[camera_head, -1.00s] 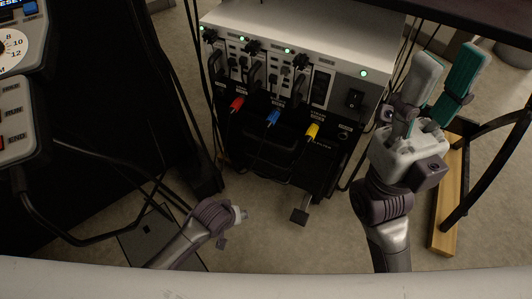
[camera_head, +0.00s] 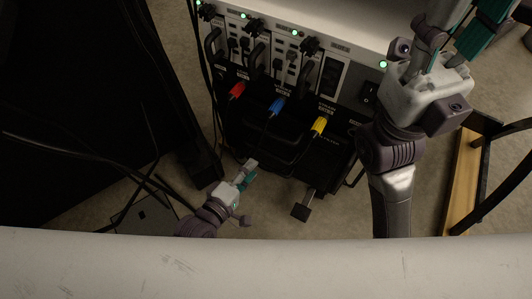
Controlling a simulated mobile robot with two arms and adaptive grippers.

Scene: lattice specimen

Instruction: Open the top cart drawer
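A cart unit with a pale top (camera_head: 350,40) stands at the upper middle. Below its row of coloured plugs is a dark front with a black handle-like bar (camera_head: 275,152), which looks like a drawer; its edges are hard to make out in the dark. My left gripper (camera_head: 249,172) is low and just in front of this dark front, pointing up and right, with a teal pad showing. Its finger gap is not clear, and I cannot tell whether it touches the front. My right gripper (camera_head: 466,28) is at the upper right with its fingers apart, tips partly cut off by the frame.
Red (camera_head: 237,90), blue (camera_head: 277,106) and yellow (camera_head: 319,127) plugs with cables hang on the cart's front. Loose black cables run at the left. A black pedal-like piece (camera_head: 301,212) sticks out below. A wooden bar (camera_head: 462,185) lies at the right.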

